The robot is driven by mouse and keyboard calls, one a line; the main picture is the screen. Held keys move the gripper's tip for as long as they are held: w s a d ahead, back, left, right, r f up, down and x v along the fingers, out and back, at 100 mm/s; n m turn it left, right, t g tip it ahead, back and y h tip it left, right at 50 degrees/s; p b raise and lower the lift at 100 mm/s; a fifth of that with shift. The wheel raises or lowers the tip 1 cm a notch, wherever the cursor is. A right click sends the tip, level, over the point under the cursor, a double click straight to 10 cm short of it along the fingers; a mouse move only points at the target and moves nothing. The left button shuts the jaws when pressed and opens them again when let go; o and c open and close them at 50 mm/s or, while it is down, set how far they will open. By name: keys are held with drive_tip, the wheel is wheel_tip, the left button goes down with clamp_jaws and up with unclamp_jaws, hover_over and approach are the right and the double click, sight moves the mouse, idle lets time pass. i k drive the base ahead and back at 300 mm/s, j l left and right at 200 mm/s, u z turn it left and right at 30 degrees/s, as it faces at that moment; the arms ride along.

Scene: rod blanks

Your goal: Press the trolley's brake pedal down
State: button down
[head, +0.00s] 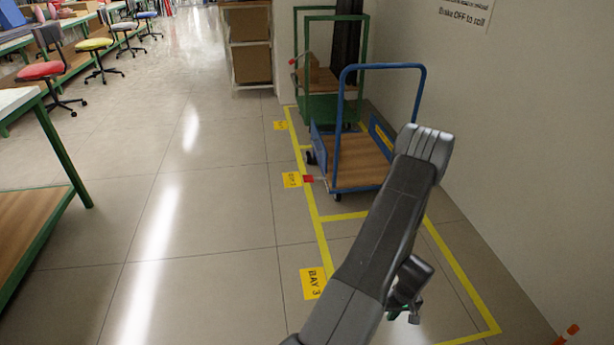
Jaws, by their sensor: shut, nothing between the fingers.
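A blue trolley (381,67) with a wooden deck stands in the middle floor bay, near the right wall. A small red pedal (308,179) sticks out low at its near left corner, just above the floor. Whether the pedal is up or down is too small to tell. My gripper (414,318) shows only in part at the lower right, below my dark wrist and partly behind my arm. It looks shut and empty. It is well apart from the pedal, nearer to me and to the right. My arm covers the trolley's near right side.
A green trolley (366,60) carrying a box stands behind the blue one. Yellow lines mark the bays, and the near bay, labelled Bay 3 (312,283), looks empty. A green-legged table (66,150) stands at left. The floor between is clear. A wall (530,130) bounds the right.

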sight(307, 179)
drive_tip(key=i+j, duration=0.25)
drive_tip(key=i, duration=0.5)
drive_tip(key=i+j+u, duration=0.1)
drive_tip(key=i+j, duration=0.15)
drive_tip(key=i, duration=0.5)
drive_tip(key=i+j, duration=0.15)
drive_tip(key=i, duration=0.6)
drive_tip(key=i+j+u, duration=0.1)
drive_tip(key=i, duration=0.65)
drive_tip(key=j, duration=0.1)
